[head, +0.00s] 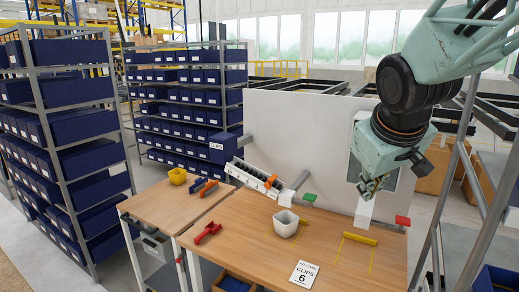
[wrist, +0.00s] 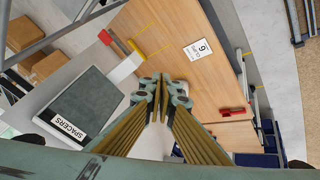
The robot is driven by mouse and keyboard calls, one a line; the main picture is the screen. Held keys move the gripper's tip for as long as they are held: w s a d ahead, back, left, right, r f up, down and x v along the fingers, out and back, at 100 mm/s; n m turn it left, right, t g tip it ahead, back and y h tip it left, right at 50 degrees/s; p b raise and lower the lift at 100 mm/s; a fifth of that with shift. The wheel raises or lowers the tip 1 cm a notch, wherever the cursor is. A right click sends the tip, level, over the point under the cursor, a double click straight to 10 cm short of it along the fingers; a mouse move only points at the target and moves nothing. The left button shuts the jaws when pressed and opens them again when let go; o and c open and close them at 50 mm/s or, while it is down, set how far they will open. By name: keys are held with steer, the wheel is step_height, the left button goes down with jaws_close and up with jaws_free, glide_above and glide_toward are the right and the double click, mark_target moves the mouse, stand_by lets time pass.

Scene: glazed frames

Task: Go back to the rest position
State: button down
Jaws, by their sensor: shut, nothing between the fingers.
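My gripper (head: 374,186) hangs from the arm at the right of the head view, above the back right of the wooden table (head: 255,243) and clear of its top. In the wrist view its fingers (wrist: 163,84) are together at the tips, shut, with nothing held.
A white panel (head: 300,135) stands behind the table. A yellow bar (head: 360,238) and a red block (head: 403,221) are at the right. Red clamps (head: 207,233) and a tilted rail holder (head: 255,178) are at the left. The wrist view shows a "SPACERS" box (wrist: 78,107).

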steer(key=s+a+f+m+b, duration=0.1)
steer(key=s+f+b, duration=0.1)
steer(key=s, duration=0.8)
steer(key=s+a+f+m+g+y+b, duration=0.1)
steer(key=s+a+f+b, duration=0.1)
steer(key=s, duration=0.9)
steer(key=s+a+f+m+g+b, duration=0.1)
steer(key=s+a+f+b, duration=0.1)
steer(key=s, duration=0.8)
steer(key=shift+s+a+f+m+y, duration=0.25)
steer(key=shift+s+m+y, duration=0.05)
steer(key=shift+s, duration=0.1)
